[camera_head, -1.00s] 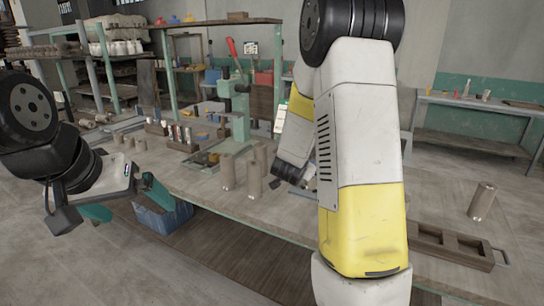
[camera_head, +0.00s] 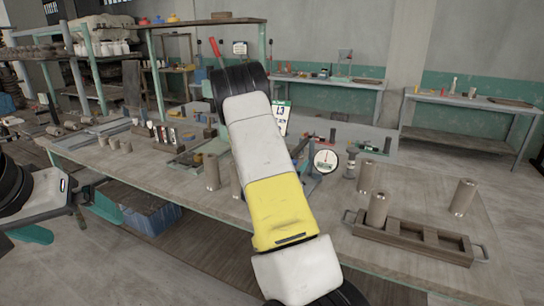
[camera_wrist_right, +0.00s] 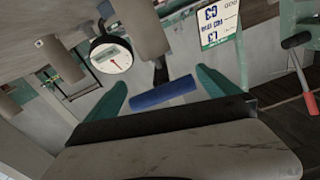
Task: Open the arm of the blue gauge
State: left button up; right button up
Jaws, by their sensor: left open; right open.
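The gauge has a round white dial with a dark rim and red needle (camera_head: 326,160) and stands on the bench, with blue parts beside and below the dial. In the right wrist view, the dial (camera_wrist_right: 112,58) is left of my right gripper (camera_wrist_right: 161,82). A blue bar (camera_wrist_right: 163,94) shows between its two teal fingers. The fingers are open; whether they touch the bar I cannot tell. In the head view my right arm hides that gripper and part of the gauge. My left gripper (camera_head: 86,229) is open and empty off the bench's front edge.
A wooden tray (camera_head: 400,238) holding a clay cylinder (camera_head: 377,210) is right of the gauge; more cylinders stand around. A white sign (camera_head: 281,115) stands behind my right arm. A blue crate (camera_head: 152,218) sits beneath the bench (camera_head: 420,200).

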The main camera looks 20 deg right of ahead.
aim_at(293, 153)
jog(key=shift+x, duration=1.9)
